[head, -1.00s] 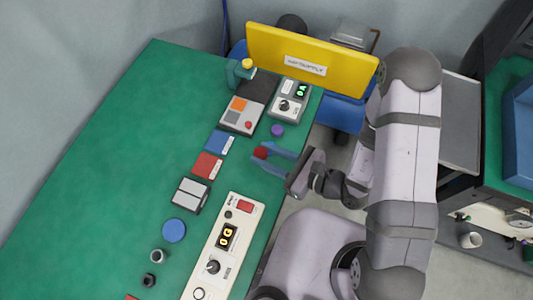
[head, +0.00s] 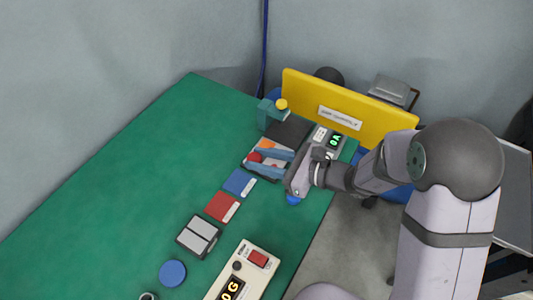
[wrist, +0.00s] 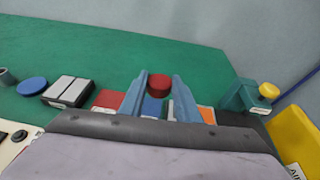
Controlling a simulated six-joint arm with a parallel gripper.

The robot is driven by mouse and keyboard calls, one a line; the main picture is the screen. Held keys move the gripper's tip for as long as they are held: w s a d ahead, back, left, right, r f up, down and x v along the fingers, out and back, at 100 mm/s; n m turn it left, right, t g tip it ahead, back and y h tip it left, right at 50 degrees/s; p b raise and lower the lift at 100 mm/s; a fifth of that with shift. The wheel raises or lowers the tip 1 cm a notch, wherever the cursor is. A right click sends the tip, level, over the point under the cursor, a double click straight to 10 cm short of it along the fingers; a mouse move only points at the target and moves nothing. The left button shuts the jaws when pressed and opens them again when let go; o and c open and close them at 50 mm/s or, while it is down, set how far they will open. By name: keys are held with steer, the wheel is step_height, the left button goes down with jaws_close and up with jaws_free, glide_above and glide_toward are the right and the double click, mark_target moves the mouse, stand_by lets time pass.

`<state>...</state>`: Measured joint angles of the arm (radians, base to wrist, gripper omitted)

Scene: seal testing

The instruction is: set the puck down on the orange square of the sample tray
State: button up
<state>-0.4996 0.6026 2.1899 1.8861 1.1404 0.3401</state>
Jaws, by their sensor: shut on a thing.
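My gripper (head: 258,160) has blue fingers shut on the red puck (head: 254,157). In the wrist view the puck (wrist: 159,85) sits between the fingertips (wrist: 160,80). In the head view the gripper is over the sample tray (head: 247,166), and its fingers hide much of the tray. The orange square (head: 269,144) shows just beyond the fingers and puck, partly covered. In the wrist view the orange square (wrist: 207,115) is right of the right finger, so the puck appears beside it. The puck's height above the tray is unclear.
A teal device with a yellow knob (head: 281,104), a display box (head: 333,141) and a yellow panel (head: 350,112) stand close behind. The left of the green table is clear.

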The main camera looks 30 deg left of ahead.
steer(key=w+a+r, duration=0.4)
steer(key=w, duration=0.3)
steer(key=m+t, duration=0.3)
steer(key=t, duration=0.1)
glide_above(271, 144)
steer(key=s+d, duration=0.1)
steer(key=s, duration=0.1)
steer(key=shift+w+f, duration=0.15)
steer(key=shift+f, duration=1.25)
steer(key=shift+f+p, duration=0.9)
steer(key=shift+f, duration=4.1)
steer(key=shift+f, duration=0.15)
steer(key=o, duration=1)
